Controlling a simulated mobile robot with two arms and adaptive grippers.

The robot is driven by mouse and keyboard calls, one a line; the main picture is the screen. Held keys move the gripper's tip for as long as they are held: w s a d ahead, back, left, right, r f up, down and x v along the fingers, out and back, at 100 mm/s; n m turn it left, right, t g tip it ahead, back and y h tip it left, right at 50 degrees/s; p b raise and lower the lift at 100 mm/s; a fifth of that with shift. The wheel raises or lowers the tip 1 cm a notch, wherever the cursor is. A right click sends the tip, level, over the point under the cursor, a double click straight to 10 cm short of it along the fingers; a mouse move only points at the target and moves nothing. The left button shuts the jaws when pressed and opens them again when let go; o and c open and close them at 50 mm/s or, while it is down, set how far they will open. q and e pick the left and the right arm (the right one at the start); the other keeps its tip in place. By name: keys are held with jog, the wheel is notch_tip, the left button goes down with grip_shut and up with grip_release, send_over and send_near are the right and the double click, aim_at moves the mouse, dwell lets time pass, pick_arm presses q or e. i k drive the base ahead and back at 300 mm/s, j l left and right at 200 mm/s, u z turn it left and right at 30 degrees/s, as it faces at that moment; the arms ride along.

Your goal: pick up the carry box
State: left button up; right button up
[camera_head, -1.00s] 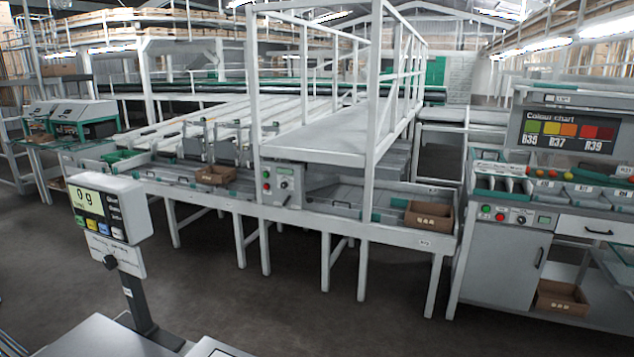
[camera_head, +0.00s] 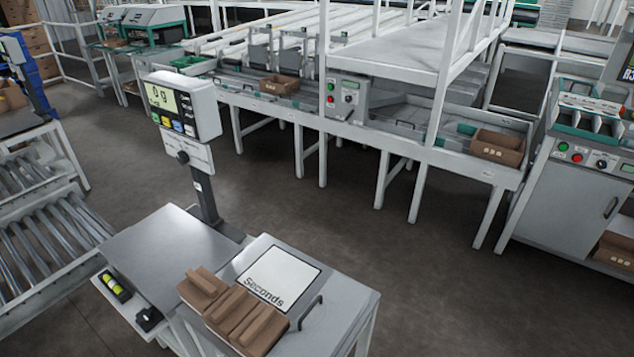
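Several brown boxes are in view, and I cannot tell which one is the carry box. A brown piece with raised bars or flaps (camera_head: 235,312) sits on the near scale table, in front of the white panel marked "Seconds" (camera_head: 276,277). One open brown box (camera_head: 497,147) stands at the right end of the sorting line. A smaller brown box (camera_head: 279,85) stands further left on the same line. Another brown box (camera_head: 615,250) is partly cut off on a low shelf at the right edge. Neither of my grippers is in view.
A scale with a display reading 0 g (camera_head: 180,108) stands on a post beside a bare metal plate (camera_head: 172,255). A roller conveyor (camera_head: 45,240) is at the left. Open grey floor (camera_head: 400,260) lies between the scale table and the sorting line (camera_head: 400,150).

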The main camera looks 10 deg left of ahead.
aim_at(259, 332)
jog(key=u, duration=0.8)
